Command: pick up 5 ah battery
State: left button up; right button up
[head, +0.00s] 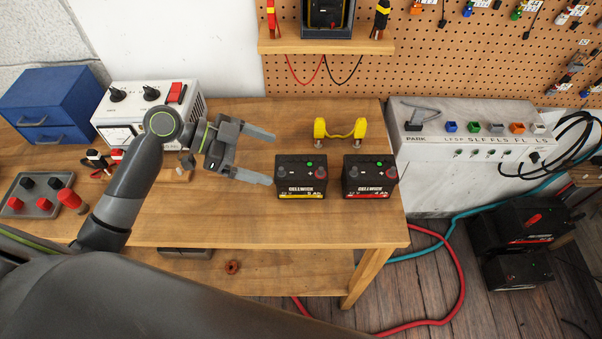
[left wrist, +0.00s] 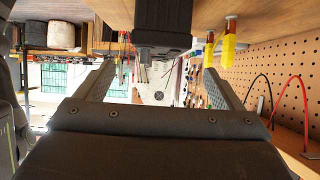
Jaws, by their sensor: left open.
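Two black batteries stand upright side by side on the wooden bench. The left battery (head: 301,180) has a yellow stripe and a label that seems to read 5 Ah; the other battery (head: 369,180) has a red stripe. My left gripper (head: 271,157) is open and empty just left of the yellow-striped battery, its fingers pointing right. The near fingertip is close to that battery's left side; I cannot tell if they touch. In the left wrist view, a black battery (left wrist: 163,22) appears upside down at the top, beyond and between the open fingers. My right gripper is not in view.
A yellow handle-like part (head: 340,131) stands behind the batteries. A white power supply (head: 140,115) and blue drawers (head: 55,100) are at left. A grey PARK switch box (head: 470,130) stands right of the bench. The bench front is clear.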

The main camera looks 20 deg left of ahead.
aim_at(298, 166)
pick_arm(q)
jog(key=x, duration=0.3)
jog(key=shift+w+d+p, duration=0.1)
jog(key=shift+p, duration=0.3)
jog(key=shift+w+d+f, duration=0.1)
jog(key=shift+d+f, duration=0.2)
jog(key=shift+d, duration=0.2)
jog(key=shift+w+d+f+p, duration=0.15)
jog(key=shift+d+f+p, duration=0.05)
jog(key=shift+d+p, duration=0.35)
jog(key=p+x, duration=0.1)
jog(key=x, duration=0.2)
jog(key=shift+d+f+p, duration=0.3)
jog(key=shift+f, duration=0.05)
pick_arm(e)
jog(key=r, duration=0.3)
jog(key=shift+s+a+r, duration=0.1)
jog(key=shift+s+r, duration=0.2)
pick_arm(q)
jog(key=shift+c, duration=0.4)
